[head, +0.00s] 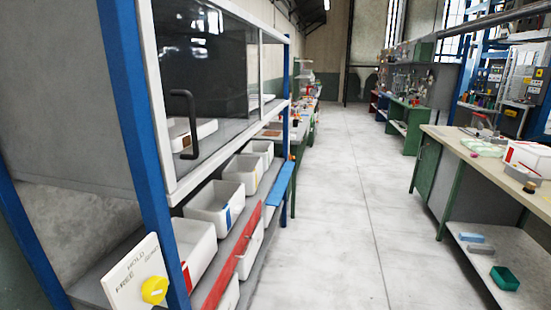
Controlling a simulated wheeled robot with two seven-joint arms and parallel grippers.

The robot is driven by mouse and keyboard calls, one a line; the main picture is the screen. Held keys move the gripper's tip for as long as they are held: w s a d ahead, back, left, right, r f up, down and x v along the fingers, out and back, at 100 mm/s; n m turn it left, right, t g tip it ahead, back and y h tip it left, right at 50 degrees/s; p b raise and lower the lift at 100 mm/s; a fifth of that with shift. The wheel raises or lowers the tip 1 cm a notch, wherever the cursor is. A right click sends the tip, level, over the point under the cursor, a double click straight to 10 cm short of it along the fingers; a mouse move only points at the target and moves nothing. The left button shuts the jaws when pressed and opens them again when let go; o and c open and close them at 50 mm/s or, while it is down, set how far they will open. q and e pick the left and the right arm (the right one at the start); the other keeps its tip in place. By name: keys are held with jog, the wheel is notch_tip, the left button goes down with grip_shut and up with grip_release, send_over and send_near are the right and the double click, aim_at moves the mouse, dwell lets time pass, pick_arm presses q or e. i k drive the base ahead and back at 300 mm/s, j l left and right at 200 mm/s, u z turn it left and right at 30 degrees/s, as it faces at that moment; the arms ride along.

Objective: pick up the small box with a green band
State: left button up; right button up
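I cannot make out a small box with a green band in the head view. Neither of my grippers is in view.
The grey aisle floor (345,200) between is clear.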

aim_at(264, 149)
jog(key=i+l+z, duration=0.3)
jog(key=i+l, duration=0.15)
jog(key=i, duration=0.2)
jog(key=i+l+z, duration=0.15)
jog(key=i, duration=1.25)
jog(key=i+l+z, duration=0.1)
jog(key=i, duration=1.3)
jog(key=i+l+u, duration=0.1)
jog(key=i, duration=0.55)
jog(key=i+l+u, duration=0.15)
jog(key=i, duration=0.5)
